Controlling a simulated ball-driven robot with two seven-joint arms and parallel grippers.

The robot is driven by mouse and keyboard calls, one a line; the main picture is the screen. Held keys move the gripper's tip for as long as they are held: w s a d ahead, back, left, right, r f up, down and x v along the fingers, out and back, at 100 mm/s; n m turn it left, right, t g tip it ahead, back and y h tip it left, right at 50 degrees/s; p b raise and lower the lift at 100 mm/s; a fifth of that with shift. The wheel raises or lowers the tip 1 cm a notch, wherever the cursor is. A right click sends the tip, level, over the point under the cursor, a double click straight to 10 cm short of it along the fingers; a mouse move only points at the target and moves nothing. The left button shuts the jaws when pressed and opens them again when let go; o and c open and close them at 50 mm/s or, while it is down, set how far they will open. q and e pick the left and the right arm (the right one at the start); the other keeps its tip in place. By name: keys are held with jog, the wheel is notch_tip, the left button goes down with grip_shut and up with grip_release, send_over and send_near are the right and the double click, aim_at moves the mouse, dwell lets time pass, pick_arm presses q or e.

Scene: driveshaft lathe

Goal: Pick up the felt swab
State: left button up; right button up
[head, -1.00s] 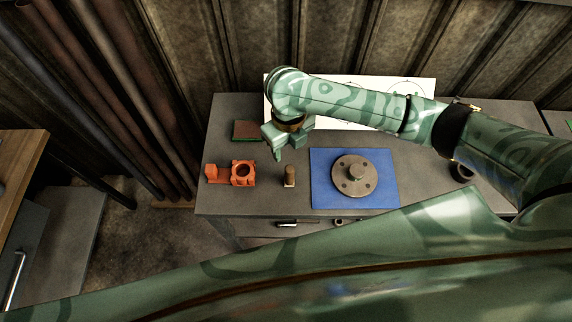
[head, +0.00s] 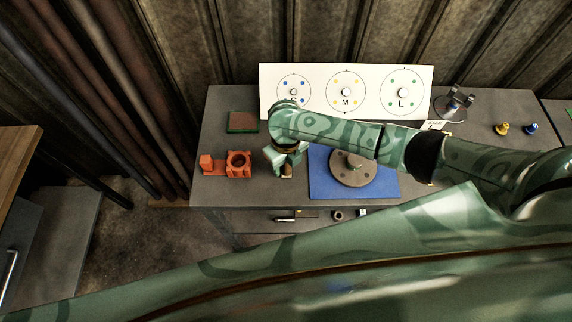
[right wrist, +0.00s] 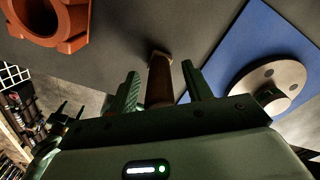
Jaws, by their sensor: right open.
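The felt swab is a small brown stub with a paler end, standing on the grey bench. In the right wrist view the felt swab (right wrist: 159,82) lies between the two fingers of my right gripper (right wrist: 161,88), with a gap to the right finger. In the head view my right gripper (head: 283,165) is low over the bench and hides most of the felt swab (head: 287,171). The right gripper is open. My left gripper is in neither view.
An orange fixture (head: 238,165) stands left of the gripper. A blue mat (head: 325,188) with a round flanged part (head: 352,168) lies close to its right. A white board (head: 320,74) marked S, M, L stands behind. A green-edged brown pad (head: 243,122) lies at the back left.

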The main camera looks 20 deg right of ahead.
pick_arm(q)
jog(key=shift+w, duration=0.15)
pick_arm(e)
jog(key=shift+c, duration=0.3)
jog(key=shift+s, duration=0.1)
jog(key=c, duration=1)
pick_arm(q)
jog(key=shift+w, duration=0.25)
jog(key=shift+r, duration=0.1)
pick_arm(e)
jog(key=shift+r, duration=0.15)
